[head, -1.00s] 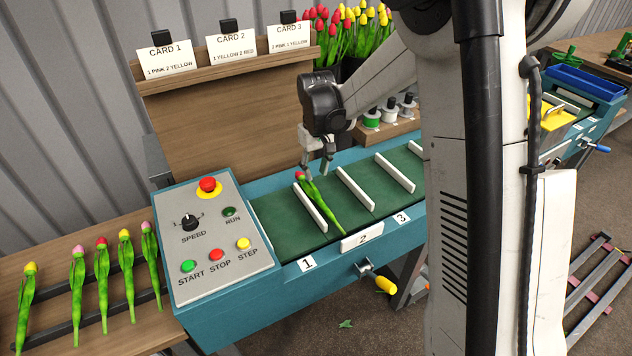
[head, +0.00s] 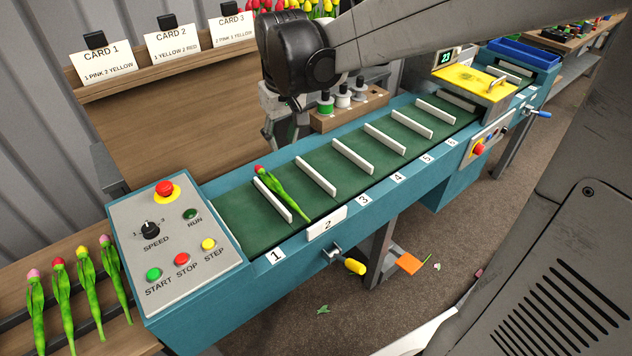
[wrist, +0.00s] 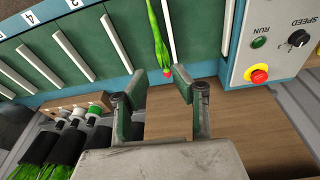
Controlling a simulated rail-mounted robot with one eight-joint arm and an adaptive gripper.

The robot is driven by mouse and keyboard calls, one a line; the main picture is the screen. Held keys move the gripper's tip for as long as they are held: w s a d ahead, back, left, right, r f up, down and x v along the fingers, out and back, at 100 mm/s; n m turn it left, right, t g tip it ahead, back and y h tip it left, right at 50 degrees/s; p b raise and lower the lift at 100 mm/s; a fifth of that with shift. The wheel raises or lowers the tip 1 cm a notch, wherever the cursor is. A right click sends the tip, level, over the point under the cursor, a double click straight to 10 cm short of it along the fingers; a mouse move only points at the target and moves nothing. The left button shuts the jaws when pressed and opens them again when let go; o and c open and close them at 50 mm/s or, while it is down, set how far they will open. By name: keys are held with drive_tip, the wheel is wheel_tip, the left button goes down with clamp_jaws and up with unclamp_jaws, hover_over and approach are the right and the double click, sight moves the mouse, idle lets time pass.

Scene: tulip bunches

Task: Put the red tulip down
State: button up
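The red tulip (head: 284,193) lies on the green conveyor belt (head: 238,220), close along the right side of the first white divider (head: 273,200). Its stem end is by label 2 (head: 327,224) and its red head points to the far side of the belt. In the wrist view the tulip (wrist: 157,38) lies beyond the fingertips, its head near the gap between them. My gripper (head: 272,138) is beyond the far edge of the belt, apart from the flower. In the wrist view my gripper (wrist: 160,82) is open and empty.
A control panel (head: 178,243) stands at the belt's left end. Several tulips (head: 85,285) lie on the table at the left. A wooden block with spools (head: 345,115) stands behind the belt. Several white dividers split the belt; the slots to the right are empty.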

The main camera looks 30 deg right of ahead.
drive_tip(key=s+r+m+t, duration=0.1)
drive_tip(key=s+t, duration=0.3)
drive_tip(key=s, duration=1.6)
drive_tip(key=shift+r+m+t, duration=0.2)
drive_tip(key=shift+m+t, duration=0.1)
drive_tip(key=shift+t, duration=0.1)
idle(0.4)
drive_tip(key=o, duration=0.3)
drive_tip(key=shift+o, duration=0.2)
drive_tip(key=shift+w, duration=0.1)
